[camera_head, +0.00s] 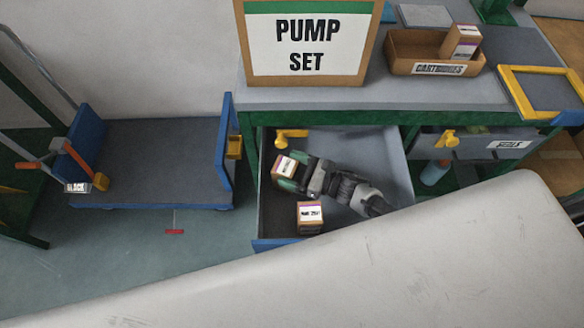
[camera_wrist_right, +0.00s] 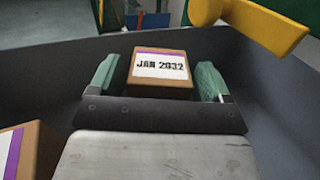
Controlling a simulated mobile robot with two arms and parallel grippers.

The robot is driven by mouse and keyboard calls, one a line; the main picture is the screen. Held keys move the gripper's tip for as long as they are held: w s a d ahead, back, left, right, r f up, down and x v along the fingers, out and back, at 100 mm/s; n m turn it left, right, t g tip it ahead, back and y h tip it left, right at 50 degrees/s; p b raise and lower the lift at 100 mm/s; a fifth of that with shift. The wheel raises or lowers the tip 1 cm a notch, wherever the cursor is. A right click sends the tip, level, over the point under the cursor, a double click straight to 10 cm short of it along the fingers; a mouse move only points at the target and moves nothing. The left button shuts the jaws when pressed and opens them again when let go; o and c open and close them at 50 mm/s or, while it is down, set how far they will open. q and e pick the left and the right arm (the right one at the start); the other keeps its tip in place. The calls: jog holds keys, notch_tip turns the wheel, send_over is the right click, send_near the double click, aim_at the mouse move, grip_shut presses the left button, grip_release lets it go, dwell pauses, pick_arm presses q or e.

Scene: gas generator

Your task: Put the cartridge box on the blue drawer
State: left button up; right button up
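The blue drawer (camera_head: 274,243) is pulled out under the workbench, its grey inside visible. My right gripper (camera_head: 294,172) reaches into it from the right. A brown cartridge box (camera_head: 284,167) with a white and purple label sits between its green fingers; in the right wrist view this box (camera_wrist_right: 160,70) reads "JAN 2032". A gap shows between the box and the left finger there, so my right gripper (camera_wrist_right: 158,80) looks open around it. A second cartridge box (camera_head: 310,217) stands near the drawer front; a similar box (camera_wrist_right: 18,150) shows at lower left. My left gripper is not in view.
A yellow handle-like part (camera_head: 291,134) is at the drawer's back; it looms close in the wrist view (camera_wrist_right: 255,25). A SEALS drawer (camera_head: 480,145) is right, a blue-ended cart (camera_head: 150,165) left.

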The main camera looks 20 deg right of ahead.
jog(key=shift+o, duration=0.7)
jog(key=shift+r, duration=0.1)
jog(key=shift+s+d+r, duration=0.1)
jog(key=v, duration=0.6)
jog(key=shift+s+d, duration=0.15)
jog(key=shift+d, duration=0.1)
jog(key=shift+s+d, duration=0.2)
jog(key=shift+d, duration=0.05)
